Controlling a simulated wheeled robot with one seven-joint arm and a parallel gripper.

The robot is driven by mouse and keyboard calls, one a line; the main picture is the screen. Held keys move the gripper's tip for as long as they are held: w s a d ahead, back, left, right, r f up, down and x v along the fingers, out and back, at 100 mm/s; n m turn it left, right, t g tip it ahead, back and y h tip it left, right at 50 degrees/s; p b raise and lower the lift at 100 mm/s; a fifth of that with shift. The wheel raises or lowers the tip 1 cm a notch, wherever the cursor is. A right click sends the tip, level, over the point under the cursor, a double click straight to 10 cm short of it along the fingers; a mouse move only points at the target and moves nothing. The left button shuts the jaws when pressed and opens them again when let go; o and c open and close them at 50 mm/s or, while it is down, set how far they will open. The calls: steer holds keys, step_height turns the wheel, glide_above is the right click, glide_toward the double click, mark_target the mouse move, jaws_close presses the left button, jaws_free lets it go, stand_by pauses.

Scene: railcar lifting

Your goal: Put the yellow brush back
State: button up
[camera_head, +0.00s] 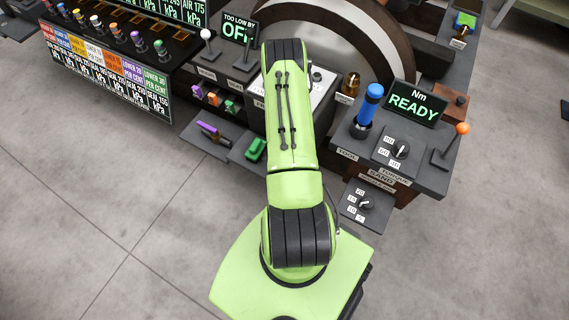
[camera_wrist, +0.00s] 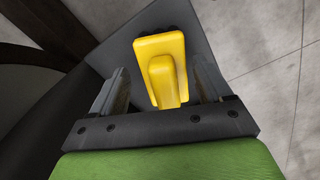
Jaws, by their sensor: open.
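The yellow brush (camera_wrist: 162,68) shows in the wrist view, between the two fingers of my gripper (camera_wrist: 163,90). It has a flat yellow block and a raised yellow handle pointing toward the gripper's palm. The brush lies over a dark grey shelf or tray (camera_wrist: 205,40). My gripper is open, with a gap on each side of the brush; I cannot tell how far the fingers reach down beside it. In the head view my green arm covers the gripper and the yellow brush is not visible.
A purple-handled tool (camera_head: 211,131) and a green brush-like block (camera_head: 256,149) sit on low shelves left of my arm. A console with a blue handle (camera_head: 370,104), a READY display (camera_head: 413,104) and an orange-knobbed lever (camera_head: 462,129) stands to the right. The floor (camera_head: 110,215) at left is clear.

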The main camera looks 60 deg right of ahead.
step_height(320, 180, up, 11)
steer(key=p, duration=0.2)
steer(key=shift+r+p, duration=0.2)
steer(key=shift+p, duration=0.2)
steer(key=w+a+r+n+t, duration=0.1)
steer(key=w+a+r, duration=0.3)
steer(key=r, duration=0.5)
steer(key=w+a+r+t+h, duration=0.1)
steer(key=a+r, duration=0.4)
steer(key=r, duration=0.4)
steer(key=w+a+r+n+t, duration=0.1)
steer(key=w+a+r, duration=0.3)
steer(key=r, duration=0.5)
steer(key=s+a+r+n+t+y, duration=0.1)
steer(key=s+a+r+t, duration=0.1)
steer(key=s+a+r, duration=0.9)
steer(key=s+a, duration=0.2)
steer(key=s, duration=0.1)
steer(key=shift+a+t, duration=0.3)
steer(key=shift+a, duration=0.05)
steer(key=shift+r, duration=0.15)
